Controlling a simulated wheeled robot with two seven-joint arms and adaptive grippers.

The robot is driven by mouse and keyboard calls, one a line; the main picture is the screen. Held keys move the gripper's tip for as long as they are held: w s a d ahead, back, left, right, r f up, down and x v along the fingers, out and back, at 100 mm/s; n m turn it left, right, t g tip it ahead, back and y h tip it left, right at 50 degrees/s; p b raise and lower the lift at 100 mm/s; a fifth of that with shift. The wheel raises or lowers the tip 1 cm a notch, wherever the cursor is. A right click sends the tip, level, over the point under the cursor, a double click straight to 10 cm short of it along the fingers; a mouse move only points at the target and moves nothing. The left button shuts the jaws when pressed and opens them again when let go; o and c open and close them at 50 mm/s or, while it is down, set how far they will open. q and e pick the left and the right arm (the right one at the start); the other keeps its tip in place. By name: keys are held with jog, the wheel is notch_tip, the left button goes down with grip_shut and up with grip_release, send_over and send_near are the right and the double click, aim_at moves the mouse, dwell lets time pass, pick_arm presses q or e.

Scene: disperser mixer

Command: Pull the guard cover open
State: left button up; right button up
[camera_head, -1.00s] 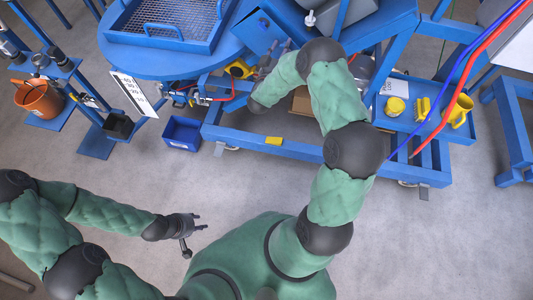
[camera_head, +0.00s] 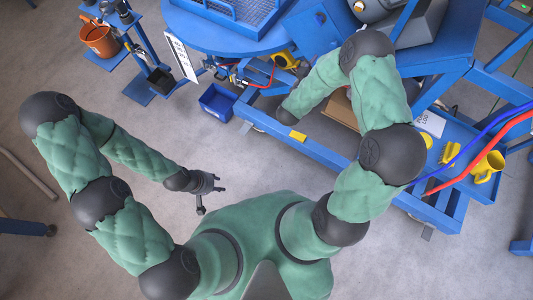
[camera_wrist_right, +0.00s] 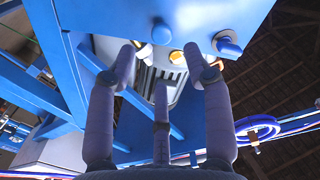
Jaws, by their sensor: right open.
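I cannot tell for certain which part is the guard cover. A blue box-like housing (camera_head: 318,22) with a round emblem stands at the top of the head view, beside a grey machine body (camera_head: 420,22). In the right wrist view a large blue panel (camera_wrist_right: 185,18) with a blue knob (camera_wrist_right: 228,43) fills the top. My right gripper (camera_wrist_right: 161,60) is open below that panel, its fingers spread and nothing between them. In the head view it is mostly hidden near the blue frame. My left gripper (camera_head: 210,194) is open and empty above the floor, away from the machine.
A blue round table (camera_head: 215,38) with a mesh tray stands at top. A blue cart shelf (camera_head: 455,200) at right holds a yellow mug (camera_head: 488,166) and brush. Red and blue hoses (camera_head: 480,150) cross above it. A blue bin (camera_head: 217,102) sits on the floor. Floor at lower left is mostly clear.

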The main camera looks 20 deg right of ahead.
jog(key=s+a+f+n+g+y+p, duration=0.1)
jog(key=s+a+f+n+y+p, duration=0.1)
jog(key=a+f+y, duration=0.5)
jog(key=s+a+f+n+g+y+p, duration=0.1)
jog(key=s+a+f+n+g+y, duration=0.1)
jog(key=a+f+y, duration=0.4)
jog(key=s+a+f+n+g+y+p, duration=0.2)
jog(key=s+a+g, duration=0.5)
jog(key=s+a, duration=0.7)
jog(key=s+f+n+y, duration=0.1)
jog(key=s+f+y, duration=0.1)
jog(key=s, duration=0.2)
jog(key=shift+g+p, duration=0.3)
jog(key=shift+g, duration=0.1)
